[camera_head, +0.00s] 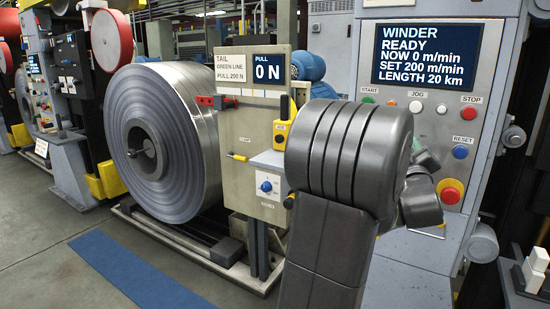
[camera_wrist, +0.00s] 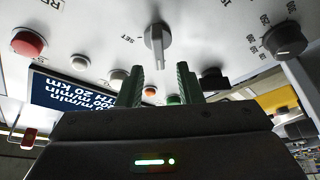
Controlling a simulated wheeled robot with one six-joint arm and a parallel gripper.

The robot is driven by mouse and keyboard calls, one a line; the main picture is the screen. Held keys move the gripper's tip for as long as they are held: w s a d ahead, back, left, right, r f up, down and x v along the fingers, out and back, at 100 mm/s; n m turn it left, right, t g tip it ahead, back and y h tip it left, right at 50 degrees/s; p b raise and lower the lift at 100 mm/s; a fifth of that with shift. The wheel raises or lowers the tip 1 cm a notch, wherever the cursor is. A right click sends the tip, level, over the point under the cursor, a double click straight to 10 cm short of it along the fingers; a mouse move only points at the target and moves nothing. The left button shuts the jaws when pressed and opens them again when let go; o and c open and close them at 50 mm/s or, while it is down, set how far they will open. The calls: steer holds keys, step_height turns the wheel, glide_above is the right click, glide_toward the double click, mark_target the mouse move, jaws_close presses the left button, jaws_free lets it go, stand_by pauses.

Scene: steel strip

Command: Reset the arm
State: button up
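My arm (camera_head: 345,150) stands raised and bent in the foreground of the head view, in front of the winder's control panel. It covers part of that panel. My gripper is mostly hidden behind the arm there. In the wrist view my gripper (camera_wrist: 160,72) shows two green fingers standing apart, with nothing held between them. The fingers point toward the grey panel, with a grey selector knob (camera_wrist: 157,40) just beyond their tips. I cannot tell whether they touch anything.
The winder screen (camera_head: 427,56) reads READY, 0 m/min. Below it are a red stop button (camera_head: 471,111), a blue reset button (camera_head: 460,152) and a red emergency button (camera_head: 451,194). A steel coil (camera_head: 185,140) and a tail panel (camera_head: 235,150) stand left. Floor is open at lower left.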

steer(key=v, duration=1)
steer(key=w+d+r+m+h+p, duration=0.2)
steer(key=w+m+p, duration=0.3)
steer(key=w, duration=0.1)
steer(key=w+d+r+m+h+p, duration=0.2)
steer(key=w+m+h+p, duration=0.1)
steer(key=w+m+p, duration=0.1)
steer(key=shift+w+m+p, duration=0.35)
steer(key=shift+w+m, duration=0.35)
steer(key=shift+w, duration=0.3)
steer(key=shift+g, duration=0.3)
steer(key=shift+f, duration=0.1)
